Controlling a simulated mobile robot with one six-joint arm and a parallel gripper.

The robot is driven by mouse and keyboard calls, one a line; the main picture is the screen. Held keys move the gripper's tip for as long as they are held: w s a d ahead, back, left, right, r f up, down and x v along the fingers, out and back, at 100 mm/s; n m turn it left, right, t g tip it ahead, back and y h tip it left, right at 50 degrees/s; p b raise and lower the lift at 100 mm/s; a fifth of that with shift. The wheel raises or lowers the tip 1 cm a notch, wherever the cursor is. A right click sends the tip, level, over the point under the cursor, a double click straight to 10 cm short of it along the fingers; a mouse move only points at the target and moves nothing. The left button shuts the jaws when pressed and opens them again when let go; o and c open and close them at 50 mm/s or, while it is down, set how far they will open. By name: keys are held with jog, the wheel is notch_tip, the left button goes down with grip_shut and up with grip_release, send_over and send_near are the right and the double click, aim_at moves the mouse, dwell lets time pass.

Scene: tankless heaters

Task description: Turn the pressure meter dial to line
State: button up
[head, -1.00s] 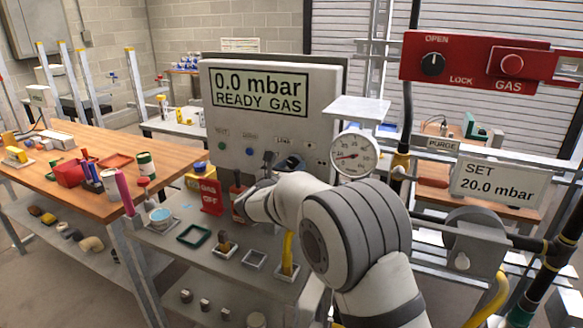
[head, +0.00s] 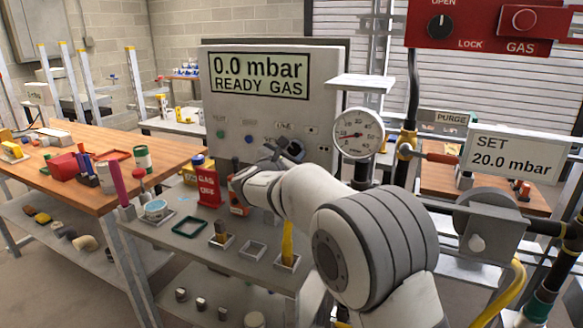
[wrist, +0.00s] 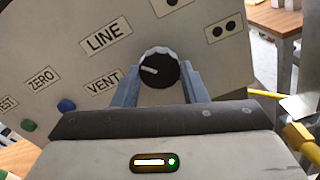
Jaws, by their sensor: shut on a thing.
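The meter panel (head: 300,72) carries a screen reading "0.0 mbar READY GAS". In the wrist view its black dial (wrist: 160,73) has a white pointer mark aimed left, between the LINE label (wrist: 106,39) and the VENT label (wrist: 103,82). My gripper (wrist: 160,82) is shut on the dial, one finger on each side. The panel looks tilted in that view. In the head view my gripper (head: 287,150) is at the panel's lower right, and the dial is hard to make out behind it.
A round gauge (head: 358,133) stands right of my gripper. A red GAS box (head: 490,22) and a "SET 20.0 mbar" sign (head: 515,153) are farther right. A wooden bench (head: 60,180) is at left.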

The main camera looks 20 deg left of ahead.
jog(key=m+b, duration=0.2)
jog(key=b, duration=0.1)
jog(key=shift+f+m+b, duration=0.15)
jog(key=shift+m+b, duration=0.15)
jog(key=shift+m, duration=0.1)
jog(key=shift+m+b, duration=0.5)
jog(key=shift+b, duration=0.15)
jog(key=shift+r, duration=0.2)
jog(key=o, duration=1)
jog(key=shift+a, duration=0.1)
jog(key=s, duration=0.7)
jog(key=shift+s+a, duration=0.25)
jog(key=shift+s, duration=0.15)
